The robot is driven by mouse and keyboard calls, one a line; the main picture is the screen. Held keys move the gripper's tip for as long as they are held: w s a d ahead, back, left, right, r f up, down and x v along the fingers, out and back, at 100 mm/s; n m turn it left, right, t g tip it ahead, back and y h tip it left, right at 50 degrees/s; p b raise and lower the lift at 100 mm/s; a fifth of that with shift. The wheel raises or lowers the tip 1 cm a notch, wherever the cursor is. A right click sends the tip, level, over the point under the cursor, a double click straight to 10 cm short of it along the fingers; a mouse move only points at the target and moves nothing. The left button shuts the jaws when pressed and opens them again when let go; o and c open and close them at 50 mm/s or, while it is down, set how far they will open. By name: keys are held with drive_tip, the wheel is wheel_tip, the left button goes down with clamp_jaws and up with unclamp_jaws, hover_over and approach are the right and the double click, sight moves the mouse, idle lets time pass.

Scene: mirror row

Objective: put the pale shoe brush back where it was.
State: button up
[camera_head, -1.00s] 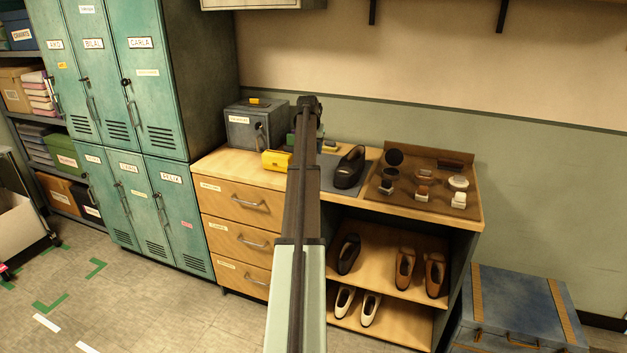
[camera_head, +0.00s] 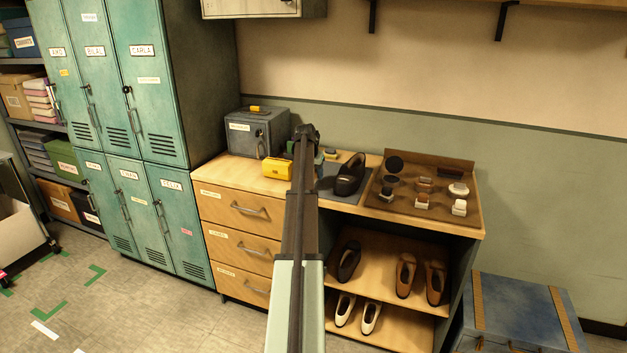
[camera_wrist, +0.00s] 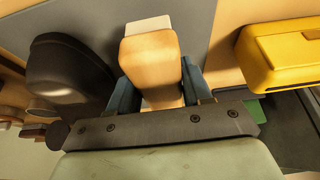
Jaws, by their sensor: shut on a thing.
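The pale shoe brush (camera_wrist: 150,62) is between the blue fingers of my gripper (camera_wrist: 160,84) in the wrist view. It has a tan wooden body and a white end (camera_wrist: 148,24). My gripper is shut on it, over the grey mat (camera_wrist: 90,18). In the head view my arm hides the brush and the fingertips. A brown tray (camera_head: 399,211) at the right of the bench top holds several shoe-care items, with bare patches between them. Whether the brush touches the mat cannot be told.
A grey metal box (camera_head: 257,132) stands behind the tin. Shoes fill shelves below. A blue trunk (camera_head: 520,315) stands on the floor at right.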

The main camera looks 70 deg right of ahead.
drive_tip(key=shift+f, duration=1.45)
drive_tip(key=shift+f, duration=0.1)
drive_tip(key=o, duration=0.9)
drive_tip(key=v, duration=1.2)
